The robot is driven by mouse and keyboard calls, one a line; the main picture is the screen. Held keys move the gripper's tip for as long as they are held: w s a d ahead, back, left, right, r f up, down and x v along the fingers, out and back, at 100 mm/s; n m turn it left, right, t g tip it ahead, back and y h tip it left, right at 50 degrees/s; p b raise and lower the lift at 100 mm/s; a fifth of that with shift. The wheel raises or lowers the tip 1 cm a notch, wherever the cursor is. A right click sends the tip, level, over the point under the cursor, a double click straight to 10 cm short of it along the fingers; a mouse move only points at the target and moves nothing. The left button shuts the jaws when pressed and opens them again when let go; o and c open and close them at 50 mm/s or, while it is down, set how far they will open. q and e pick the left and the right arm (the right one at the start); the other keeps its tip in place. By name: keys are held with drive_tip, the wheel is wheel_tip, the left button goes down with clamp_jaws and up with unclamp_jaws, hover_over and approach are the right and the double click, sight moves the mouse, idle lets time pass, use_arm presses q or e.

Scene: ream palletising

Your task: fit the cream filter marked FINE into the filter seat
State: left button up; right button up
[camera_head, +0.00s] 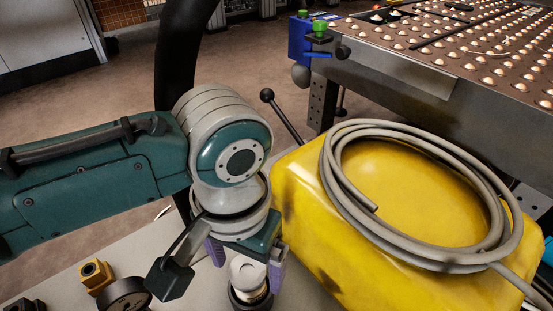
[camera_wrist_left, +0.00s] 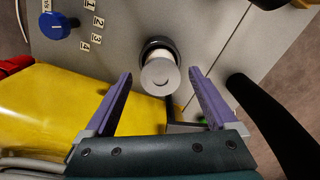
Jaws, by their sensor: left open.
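A pale cylinder with a grey round end (camera_wrist_left: 160,76) stands in a dark ring (camera_wrist_left: 151,45) on the grey panel. It also shows in the head view as a pale cylinder (camera_head: 247,273) in a dark ring below my wrist. I cannot read any FINE mark on it, nor tell for sure whether the ring is the filter seat. My left gripper (camera_wrist_left: 160,73) is open, its purple fingers on either side of the cylinder with gaps visible in the wrist view. My right gripper is not in view.
A yellow case (camera_head: 300,215) with a coiled grey hose (camera_head: 345,185) on it stands close right of my left gripper. A blue knob (camera_wrist_left: 55,26) with numbered labels sits on the panel. A brass-coloured fitting (camera_head: 97,274) and dark gauge (camera_head: 124,295) are at lower left.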

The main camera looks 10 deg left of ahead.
use_arm(q)
wheel_tip(320, 180, up, 9)
drive_tip(key=p, duration=0.5)
drive_tip(key=shift+f, duration=0.2)
